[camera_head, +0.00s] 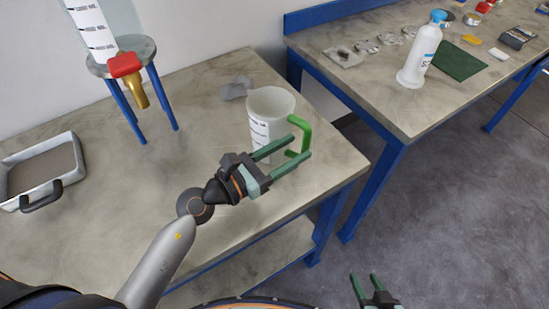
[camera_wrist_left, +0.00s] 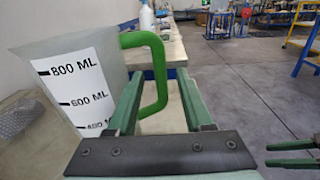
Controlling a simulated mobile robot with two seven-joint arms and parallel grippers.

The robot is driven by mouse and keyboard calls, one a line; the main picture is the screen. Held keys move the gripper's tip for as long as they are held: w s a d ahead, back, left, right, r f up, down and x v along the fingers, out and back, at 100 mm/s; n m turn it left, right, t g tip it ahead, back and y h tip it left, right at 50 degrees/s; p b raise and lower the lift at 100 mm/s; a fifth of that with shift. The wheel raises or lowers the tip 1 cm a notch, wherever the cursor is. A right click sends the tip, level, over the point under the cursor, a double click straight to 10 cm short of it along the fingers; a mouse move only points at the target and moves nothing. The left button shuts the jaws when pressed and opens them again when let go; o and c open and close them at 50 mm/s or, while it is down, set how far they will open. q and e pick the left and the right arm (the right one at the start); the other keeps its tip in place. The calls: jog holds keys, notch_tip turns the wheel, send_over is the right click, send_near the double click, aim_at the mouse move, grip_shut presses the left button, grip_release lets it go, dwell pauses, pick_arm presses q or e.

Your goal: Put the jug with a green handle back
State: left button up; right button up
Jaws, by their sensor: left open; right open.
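The jug (camera_head: 270,105) is whitish with a green handle (camera_head: 304,127) on its right side. It stands upright on the worktable (camera_head: 215,100), near the right edge. My left gripper (camera_head: 298,147) is open at the handle, its fingers pointing past the jug's right side. In the left wrist view the jug (camera_wrist_left: 75,75), with volume marks, is at the left. Its handle (camera_wrist_left: 158,65) shows between the open fingers (camera_wrist_left: 160,88); contact cannot be told. My right gripper (camera_head: 364,277) is open and empty over the floor; it also shows in the left wrist view (camera_wrist_left: 291,154).
A blue-legged stand (camera_head: 150,52) holds a measuring vessel (camera_head: 93,32) with a red and brass valve. A second table (camera_head: 375,75) carries a white bottle (camera_head: 420,58).

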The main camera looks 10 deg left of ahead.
pick_arm(q)
jog(key=shift+b+v, duration=0.35)
jog(key=shift+v, duration=2)
